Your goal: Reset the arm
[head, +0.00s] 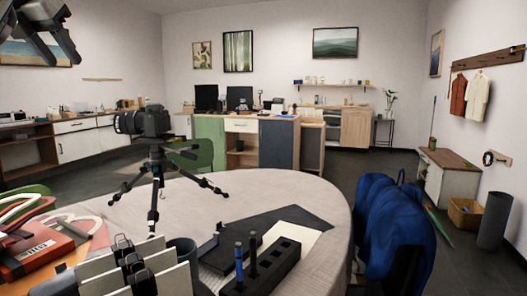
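My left gripper (62,58) is in the upper left corner of the head view, raised high above the table. Its two dark fingers point down and stand apart, with nothing between them. My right gripper is not in view. A black camera (148,122) sits on top of a small black tripod (157,165). The tripod stands upright with its legs spread on the round, cloth-covered table (275,188). The gripper is apart from the camera, above it and to its left.
A black holder (270,268) with blue and black pens stands at the table's front. White cards with black clips (137,277) and a red book (38,252) lie to its left. The table's middle right is clear.

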